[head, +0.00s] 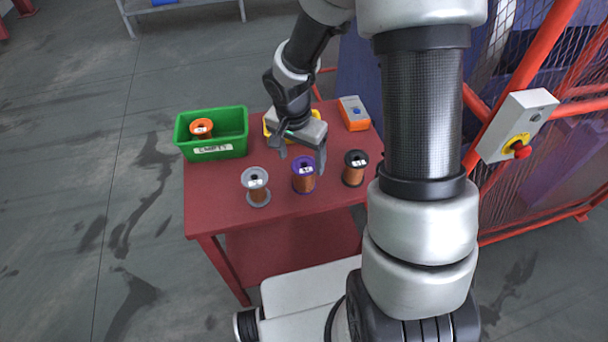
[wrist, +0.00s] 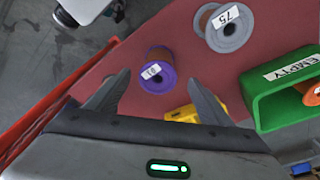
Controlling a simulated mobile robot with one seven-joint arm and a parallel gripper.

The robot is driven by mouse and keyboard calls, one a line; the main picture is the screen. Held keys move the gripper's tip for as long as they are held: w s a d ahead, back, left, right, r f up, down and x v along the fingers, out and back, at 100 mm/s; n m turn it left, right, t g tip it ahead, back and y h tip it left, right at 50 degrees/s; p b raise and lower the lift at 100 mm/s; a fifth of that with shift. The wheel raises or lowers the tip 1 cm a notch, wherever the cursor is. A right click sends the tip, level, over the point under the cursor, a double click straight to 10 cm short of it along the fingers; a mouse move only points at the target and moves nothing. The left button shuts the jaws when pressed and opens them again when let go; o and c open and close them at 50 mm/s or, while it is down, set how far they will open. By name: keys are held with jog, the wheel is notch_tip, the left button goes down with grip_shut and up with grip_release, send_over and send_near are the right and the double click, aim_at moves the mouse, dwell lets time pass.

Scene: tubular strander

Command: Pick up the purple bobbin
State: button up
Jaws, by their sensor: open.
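The purple bobbin (head: 303,175) stands upright on the red table between a grey bobbin and a black bobbin. It has purple flanges, copper-coloured wire and a white label on top. In the wrist view the purple bobbin (wrist: 159,72) lies ahead of the fingertips, roughly midway between them. My gripper (head: 302,155) is open and empty, above the table and just behind the purple bobbin in the head view. Its two fingers (wrist: 160,82) also show in the wrist view, apart from the bobbin.
The grey bobbin (head: 257,187) stands left, the black bobbin (head: 355,168) right. A green bin (head: 235,119) marked EMPTY holds an orange bobbin (head: 201,128). A yellow item (wrist: 181,114) is partly hidden beneath my gripper. An orange device (head: 354,113) sits behind; a mesh fence (head: 575,110) stands right.

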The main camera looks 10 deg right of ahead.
aim_at(304, 167)
jog(key=f, duration=0.3)
jog(key=d+f, duration=0.1)
jog(key=f, duration=0.1)
jog(key=shift+w, duration=0.3)
